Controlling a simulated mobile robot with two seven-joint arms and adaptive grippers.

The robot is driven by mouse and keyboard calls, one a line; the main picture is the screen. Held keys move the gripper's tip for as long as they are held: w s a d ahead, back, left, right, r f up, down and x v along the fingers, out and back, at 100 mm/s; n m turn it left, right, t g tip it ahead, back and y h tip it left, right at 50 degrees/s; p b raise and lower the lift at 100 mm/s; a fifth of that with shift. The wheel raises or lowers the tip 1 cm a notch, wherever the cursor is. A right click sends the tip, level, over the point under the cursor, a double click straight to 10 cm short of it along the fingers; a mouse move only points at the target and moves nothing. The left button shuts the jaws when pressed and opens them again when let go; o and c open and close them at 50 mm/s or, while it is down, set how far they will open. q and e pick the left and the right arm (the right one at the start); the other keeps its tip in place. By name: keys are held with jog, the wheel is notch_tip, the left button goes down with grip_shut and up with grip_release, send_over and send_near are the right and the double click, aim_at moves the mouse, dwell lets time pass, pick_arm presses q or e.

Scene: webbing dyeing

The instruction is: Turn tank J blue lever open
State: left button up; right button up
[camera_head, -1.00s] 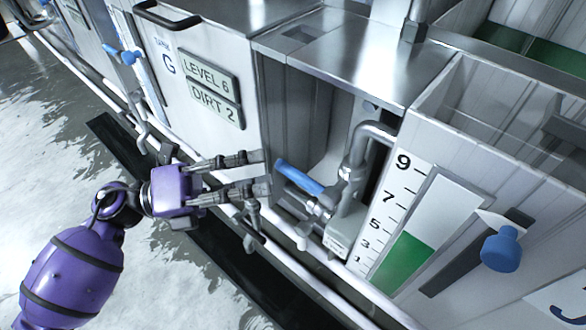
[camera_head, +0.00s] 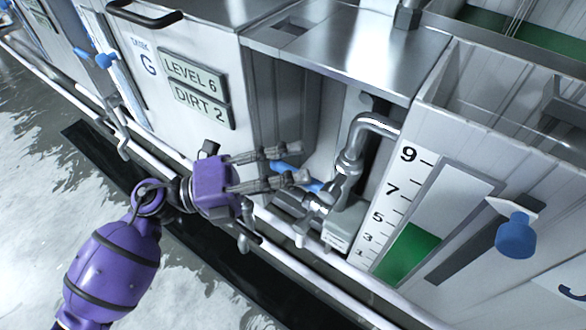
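The blue lever (camera_head: 313,185) sits on a grey valve in the recess left of a tank with a numbered gauge (camera_head: 407,255). A partly cut-off letter, seemingly J (camera_head: 572,293), shows on that tank at the right edge. My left gripper (camera_head: 298,164) comes in from the left with its two fingers apart, reaching over the lever. The fingers hide part of the lever. I cannot tell whether they touch it. My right gripper is not in view.
A bent metal pipe (camera_head: 357,140) stands just right of the lever. Tank G (camera_head: 142,62) with its level and dirt signs is at left. A blue slider knob (camera_head: 515,237) is on the right tank. White pipes run along the tanks' foot.

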pick_arm(q)
jog(key=shift+d, duration=0.2)
jog(key=shift+c, duration=0.4)
grip_shut()
